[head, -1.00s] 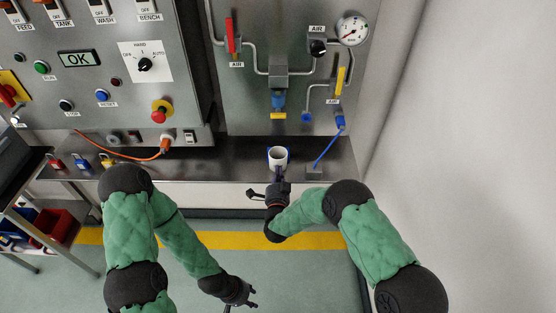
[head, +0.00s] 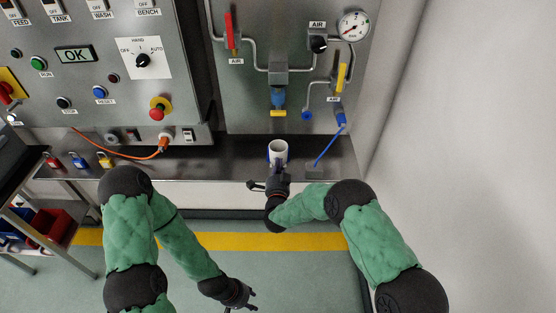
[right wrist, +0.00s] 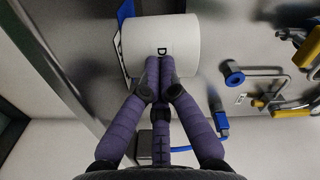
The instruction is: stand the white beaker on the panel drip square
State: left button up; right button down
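The white beaker (head: 278,150) is upright at the bench's front part, below the blue-and-yellow outlet on the panel. In the right wrist view, the white beaker (right wrist: 185,42) shows a dark letter. My right gripper (head: 278,174) is in front of it. In the right wrist view, the purple fingers of this gripper (right wrist: 162,80) come together against its near side and hide what they grip. Blue edging shows on both sides of the beaker in the head view, probably the drip square (right wrist: 123,18), mostly hidden. My left gripper (head: 245,295) hangs low over the floor, fingers apart and empty.
The metal bench (head: 220,160) is clear left of the beaker. To the right, a blue hose (head: 329,147) runs to a small grey block (head: 314,172). Padlocks (head: 80,160) and an orange cable (head: 125,155) lie at left. A white wall (head: 460,150) bounds the right.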

jog(key=shift+w+b, duration=0.55)
jog(key=shift+w, duration=0.6)
jog(key=shift+s, duration=0.1)
jog(key=shift+s+r+p, duration=0.25)
jog(key=shift+s+p, duration=0.05)
jog(key=shift+s, duration=0.4)
jog(key=shift+s+r+p, duration=0.25)
jog(key=shift+s, duration=0.45)
